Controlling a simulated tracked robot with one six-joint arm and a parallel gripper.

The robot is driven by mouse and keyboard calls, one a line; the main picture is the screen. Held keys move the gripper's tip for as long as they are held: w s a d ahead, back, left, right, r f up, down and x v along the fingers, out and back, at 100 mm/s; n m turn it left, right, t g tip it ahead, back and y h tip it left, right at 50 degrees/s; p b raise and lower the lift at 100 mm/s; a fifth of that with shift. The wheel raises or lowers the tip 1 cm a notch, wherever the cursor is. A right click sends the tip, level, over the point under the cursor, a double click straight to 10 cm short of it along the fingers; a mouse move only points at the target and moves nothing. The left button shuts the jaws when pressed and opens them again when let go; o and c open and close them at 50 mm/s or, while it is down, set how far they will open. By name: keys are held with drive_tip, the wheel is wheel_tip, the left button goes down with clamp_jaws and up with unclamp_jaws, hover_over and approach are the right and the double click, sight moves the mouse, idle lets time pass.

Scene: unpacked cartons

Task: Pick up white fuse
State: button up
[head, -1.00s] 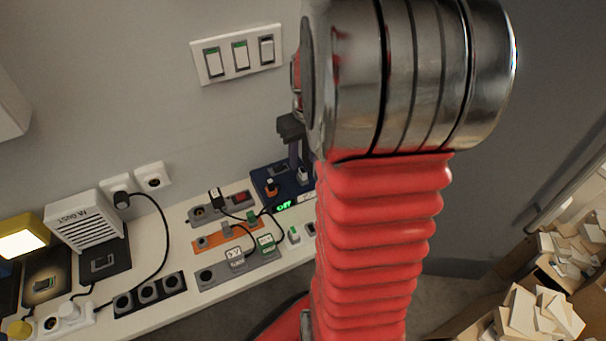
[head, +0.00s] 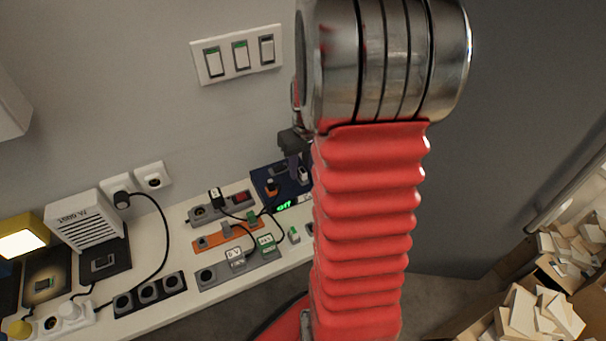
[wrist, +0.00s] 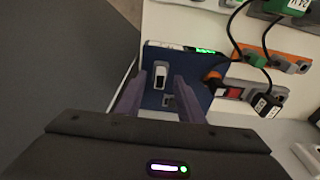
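The white fuse (wrist: 161,74) stands on the blue panel (wrist: 153,100), and a second slot (wrist: 168,100) shows below it in the wrist view. In the head view the white fuse (head: 303,175) is partly hidden by my arm, on the blue panel (head: 262,174). My gripper (wrist: 158,82) is open and empty; its two purple fingers lie either side of the fuse in the picture, with visible gaps. In the head view my gripper (head: 292,165) is over the panel. I cannot tell how far the fingertips are above it.
A green lit "off" display (head: 285,206) is at the panel's edge. An orange strip (head: 215,239), a grey strip with a red switch (head: 240,198) and black cables (wrist: 232,30) lie beside it. Boxes of cards (head: 540,315) stand at the lower right.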

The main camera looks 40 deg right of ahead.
clamp_jaws()
idle(0.5)
